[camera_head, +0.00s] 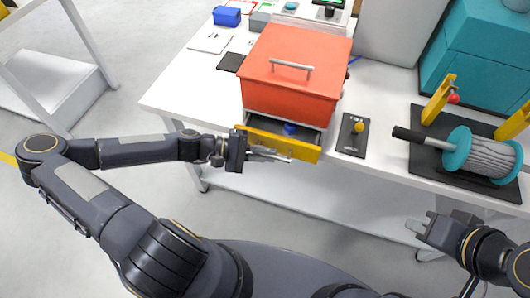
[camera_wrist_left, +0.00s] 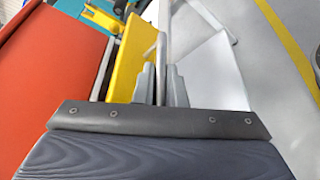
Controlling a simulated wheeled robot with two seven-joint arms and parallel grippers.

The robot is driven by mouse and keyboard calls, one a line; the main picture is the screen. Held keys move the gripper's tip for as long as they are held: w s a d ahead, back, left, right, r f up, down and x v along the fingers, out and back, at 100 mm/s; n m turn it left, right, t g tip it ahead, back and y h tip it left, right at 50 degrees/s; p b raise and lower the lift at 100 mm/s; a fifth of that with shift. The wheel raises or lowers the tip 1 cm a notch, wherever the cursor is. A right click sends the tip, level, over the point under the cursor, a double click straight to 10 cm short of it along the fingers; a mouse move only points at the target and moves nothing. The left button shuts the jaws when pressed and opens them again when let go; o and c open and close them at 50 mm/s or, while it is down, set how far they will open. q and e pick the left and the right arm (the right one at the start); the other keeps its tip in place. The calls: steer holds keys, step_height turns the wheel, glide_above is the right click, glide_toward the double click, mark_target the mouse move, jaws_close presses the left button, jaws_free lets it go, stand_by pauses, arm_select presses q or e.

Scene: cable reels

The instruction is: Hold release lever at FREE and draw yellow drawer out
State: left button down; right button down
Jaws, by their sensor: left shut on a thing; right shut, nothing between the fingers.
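The yellow drawer (camera_head: 270,143) sits under the orange-red cabinet (camera_head: 290,85). It is partly out, and its dark inside shows with a blue item (camera_head: 290,129) in it. My left gripper (camera_head: 262,154) is in front of the drawer, shut on its grey bar handle (camera_head: 283,158). In the left wrist view the fingers (camera_wrist_left: 160,88) close around the handle bar (camera_wrist_left: 162,50), beside the yellow front (camera_wrist_left: 130,60). A dark plate with a yellow-knobbed lever (camera_head: 358,127) lies right of the drawer; its markings are too small to read. My right gripper (camera_head: 425,226) is shut and empty, low at the right, apart from the lever.
A cable reel (camera_head: 485,155) with teal flanges and a black handle stands on a dark base at the right. Teal boxes (camera_head: 490,60) are behind it. A blue bin (camera_head: 227,16) and small cards lie at the back left. The floor before the white table (camera_head: 190,85) is clear.

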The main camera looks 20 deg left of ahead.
arm_select(q)
steer(key=s+p, duration=0.2)
steer(key=s, duration=1)
steer(key=shift+s+a, duration=0.2)
steer(key=shift+a, duration=0.05)
steer(key=c, duration=1.5)
jaws_free()
steer(key=v, duration=0.7)
steer(key=shift+a, duration=0.35)
steer(key=shift+s+r, duration=0.1)
